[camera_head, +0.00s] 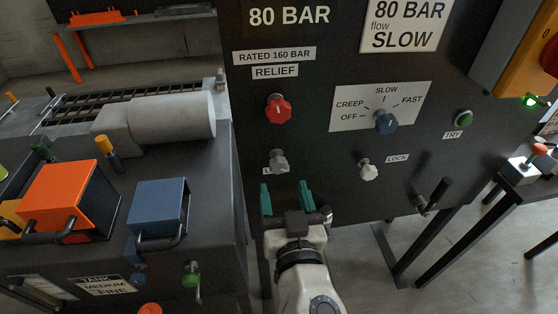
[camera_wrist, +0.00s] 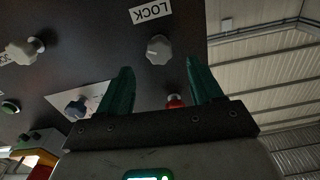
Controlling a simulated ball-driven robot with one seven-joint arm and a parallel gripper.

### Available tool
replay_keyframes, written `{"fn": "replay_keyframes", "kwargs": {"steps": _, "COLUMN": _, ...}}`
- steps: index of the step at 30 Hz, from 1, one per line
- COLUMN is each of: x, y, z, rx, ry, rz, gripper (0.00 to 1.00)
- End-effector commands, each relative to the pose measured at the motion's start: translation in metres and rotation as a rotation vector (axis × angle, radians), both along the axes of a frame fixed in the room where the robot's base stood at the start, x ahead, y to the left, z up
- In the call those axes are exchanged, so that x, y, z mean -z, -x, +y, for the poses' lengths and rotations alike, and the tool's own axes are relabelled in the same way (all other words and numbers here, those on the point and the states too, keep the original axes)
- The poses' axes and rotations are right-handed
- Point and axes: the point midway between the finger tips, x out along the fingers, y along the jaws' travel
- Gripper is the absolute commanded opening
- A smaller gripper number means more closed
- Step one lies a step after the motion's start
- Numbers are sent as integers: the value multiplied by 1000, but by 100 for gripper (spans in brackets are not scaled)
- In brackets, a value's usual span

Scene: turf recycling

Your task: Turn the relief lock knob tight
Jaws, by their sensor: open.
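The relief lock knob (camera_head: 279,161) is a small grey knob on the dark panel, below the red relief knob (camera_head: 278,110). In the wrist view the grey knob (camera_wrist: 158,48) sits beside an upside-down LOCK label (camera_wrist: 150,12). My gripper (camera_head: 284,186) has two green fingers, spread open and empty, just below the grey knob in the head view. In the wrist view the gripper (camera_wrist: 158,65) has the grey knob beyond its tips, roughly centred between the fingers and apart from both. My gripper's body partly hides the red knob there.
A paler lock knob (camera_head: 368,170) and a blue flow knob (camera_head: 385,123) are to the right on the panel. A crank handle (camera_head: 432,197) sticks out at lower right. A blue box (camera_head: 158,207) and an orange box (camera_head: 62,195) stand at left.

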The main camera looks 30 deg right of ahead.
Motion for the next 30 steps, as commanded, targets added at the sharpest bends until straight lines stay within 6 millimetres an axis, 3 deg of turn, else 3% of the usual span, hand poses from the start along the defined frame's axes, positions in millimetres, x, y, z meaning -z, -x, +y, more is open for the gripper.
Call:
{"fn": "replay_keyframes", "kwargs": {"steps": 6, "x": -4, "y": -39, "z": -13, "rx": 3, "ry": 0, "rz": 0, "gripper": 65}}
{"fn": "replay_keyframes", "kwargs": {"steps": 12, "x": -1, "y": -61, "z": -21, "rx": 3, "ry": -1, "rz": 2, "gripper": 65}}
{"fn": "replay_keyframes", "kwargs": {"steps": 25, "x": 0, "y": -68, "z": -23, "rx": 2, "ry": -1, "rz": 2, "gripper": 64}}
{"fn": "replay_keyframes", "kwargs": {"steps": 30, "x": 0, "y": -68, "z": -23, "rx": 2, "ry": -1, "rz": 2, "gripper": 48}}
